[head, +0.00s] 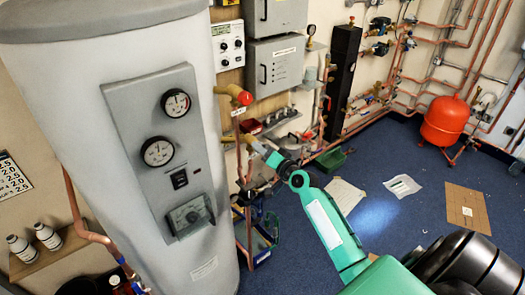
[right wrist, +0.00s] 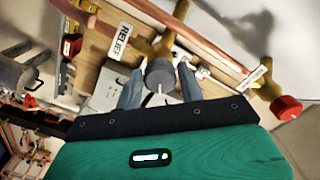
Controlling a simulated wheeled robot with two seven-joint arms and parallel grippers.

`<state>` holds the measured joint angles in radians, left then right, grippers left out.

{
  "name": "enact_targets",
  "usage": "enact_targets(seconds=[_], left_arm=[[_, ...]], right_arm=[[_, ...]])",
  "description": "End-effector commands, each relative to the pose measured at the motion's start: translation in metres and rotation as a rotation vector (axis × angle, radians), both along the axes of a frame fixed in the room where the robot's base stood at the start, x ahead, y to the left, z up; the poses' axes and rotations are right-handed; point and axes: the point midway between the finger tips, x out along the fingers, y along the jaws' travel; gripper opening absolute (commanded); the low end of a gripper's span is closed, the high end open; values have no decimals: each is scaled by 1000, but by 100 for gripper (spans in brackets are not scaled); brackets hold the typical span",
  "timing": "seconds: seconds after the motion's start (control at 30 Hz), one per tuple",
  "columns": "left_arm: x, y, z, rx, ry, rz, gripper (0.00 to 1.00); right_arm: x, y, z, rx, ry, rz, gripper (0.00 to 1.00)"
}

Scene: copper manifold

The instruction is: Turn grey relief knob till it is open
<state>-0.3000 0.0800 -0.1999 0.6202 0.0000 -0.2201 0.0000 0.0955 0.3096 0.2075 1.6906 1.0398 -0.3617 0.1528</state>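The grey relief knob (right wrist: 160,76) sits on a brass valve body in the right wrist view, beside a white tag reading RELIEF (right wrist: 121,41). My right gripper (right wrist: 160,82) is open, with one finger on each side of the knob and the knob between them. Small gaps seem to show beside the knob; contact is hard to tell. In the head view my right gripper (head: 262,149) reaches the pipework just right of the tank, and the knob is not clearly visible there. My left gripper is not in view.
A red cap (right wrist: 286,107) ends the brass fitting near the knob; a red cap also shows in the head view (head: 244,97). A large grey tank (head: 60,110) with gauges stands left. Copper pipes run close by. A red vessel (head: 446,121) stands at the far right.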

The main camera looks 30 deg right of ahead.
Motion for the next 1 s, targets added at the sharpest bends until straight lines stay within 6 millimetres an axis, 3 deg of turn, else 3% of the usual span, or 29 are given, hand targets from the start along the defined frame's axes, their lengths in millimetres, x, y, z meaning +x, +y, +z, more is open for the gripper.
enact_targets(seconds=[0.07, 0.47, 0.67, 1.0], left_arm=[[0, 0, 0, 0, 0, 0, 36], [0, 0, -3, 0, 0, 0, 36], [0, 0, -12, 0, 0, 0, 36], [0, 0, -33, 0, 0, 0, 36]], right_arm=[[0, 0, 0, 0, 0, 0, 55], [-6, -1, -2, -1, 1, 0, 56], [-35, -3, -4, -3, 2, 1, 56], [-100, -8, -5, -2, 3, 0, 56]])
